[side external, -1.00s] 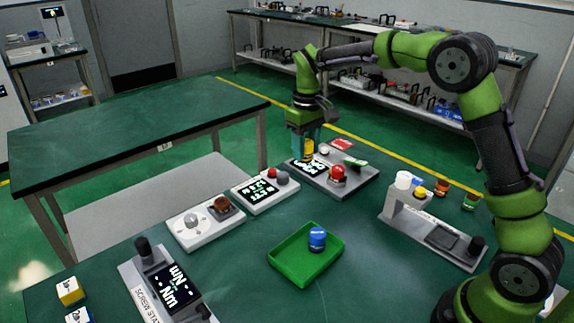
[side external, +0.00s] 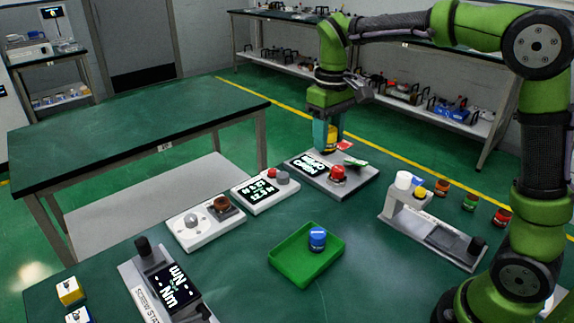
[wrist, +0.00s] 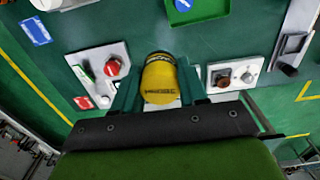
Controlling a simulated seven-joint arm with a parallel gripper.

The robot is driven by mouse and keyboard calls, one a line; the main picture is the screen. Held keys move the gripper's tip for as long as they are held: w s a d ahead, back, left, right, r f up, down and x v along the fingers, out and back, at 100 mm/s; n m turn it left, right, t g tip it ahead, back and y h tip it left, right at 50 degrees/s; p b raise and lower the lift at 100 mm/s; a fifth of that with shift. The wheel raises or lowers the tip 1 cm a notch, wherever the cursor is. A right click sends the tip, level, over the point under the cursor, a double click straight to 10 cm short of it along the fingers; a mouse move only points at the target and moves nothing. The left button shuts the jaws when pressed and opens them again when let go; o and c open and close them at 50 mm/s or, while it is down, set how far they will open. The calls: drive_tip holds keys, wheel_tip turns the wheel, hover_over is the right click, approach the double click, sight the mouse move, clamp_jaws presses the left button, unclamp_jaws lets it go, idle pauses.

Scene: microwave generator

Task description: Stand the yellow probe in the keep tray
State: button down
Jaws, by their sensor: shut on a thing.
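My gripper (side external: 328,147) is shut on the yellow probe (side external: 331,139) and holds it raised above the back of the bench, by the grey device with a red button. In the wrist view the yellow probe (wrist: 159,80) sits between the two teal fingers, its rounded yellow end showing. A green tray (side external: 283,268), which looks like the keep tray, lies at the front middle of the bench, apart from my gripper. A blue probe (side external: 317,239) stands upright in it, toward its right side. The tray's edge (wrist: 208,14) also shows in the wrist view.
The grey device (side external: 312,174) has a screen and a red button (side external: 338,173). White devices (side external: 200,231) stand left of the tray. A grey stand (side external: 430,240) and several small coloured cylinders (side external: 470,201) are at right. Bench around the tray is clear.

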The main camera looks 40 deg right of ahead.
drive_tip(key=s+a+f+n, duration=0.2)
drive_tip(key=s+f+n, duration=0.3)
drive_tip(key=s+n, duration=0.1)
drive_tip(key=s+a+f+n, duration=0.3)
drive_tip(key=s+f+n, duration=0.3)
drive_tip(key=s+n, duration=0.1)
drive_tip(key=s+a+f+n, duration=0.2)
drive_tip(key=s+f+n, duration=0.4)
drive_tip(key=s, duration=0.1)
drive_tip(key=shift+s+a+f+n, duration=0.1)
drive_tip(key=shift+a+f+n, duration=0.1)
drive_tip(key=shift+n, duration=0.1)
drive_tip(key=shift+w+a+n, duration=0.15)
drive_tip(key=shift+w+n, duration=0.25)
drive_tip(key=shift+w, duration=0.25)
hover_over(297, 264)
drive_tip(key=shift+s+f, duration=0.25)
drive_tip(key=shift+f, duration=0.45)
drive_tip(key=shift+w+f, duration=0.15)
drive_tip(key=shift+f, duration=0.75)
drive_tip(key=shift+w+f, duration=0.15)
drive_tip(key=shift+f, duration=0.7)
drive_tip(key=shift+f, duration=0.1)
drive_tip(key=c, duration=0.6)
unclamp_jaws()
drive_tip(key=shift+f, duration=0.1)
